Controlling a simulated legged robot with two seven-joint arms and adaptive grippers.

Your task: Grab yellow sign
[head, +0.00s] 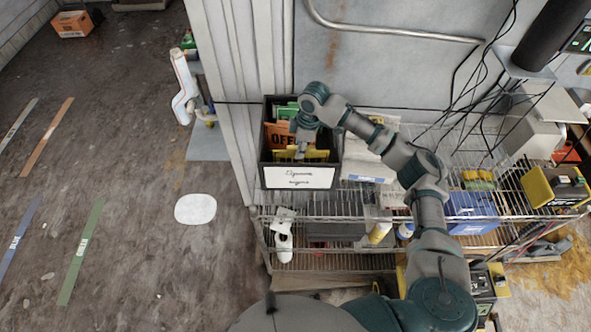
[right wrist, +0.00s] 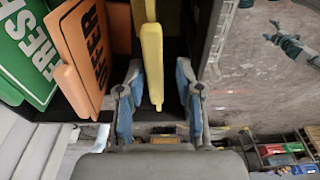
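The yellow sign (head: 318,155) stands in a black bin with orange and green signs, near the bin's labelled front side. In the right wrist view the yellow sign (right wrist: 152,62) shows edge-on, with its narrow end between my right gripper's fingers. My right gripper (right wrist: 157,105) is open, one blue-padded finger on each side of the sign, with visible gaps. In the head view my right gripper (head: 301,150) reaches down into the bin from above. My left gripper is not in view.
The black bin (head: 266,150) sits on a wire shelf (head: 350,208). An orange sign (right wrist: 88,50) and a green sign (right wrist: 28,55) stand beside the yellow one. A blue bin (head: 472,210) is to the right. The floor at left is mostly open.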

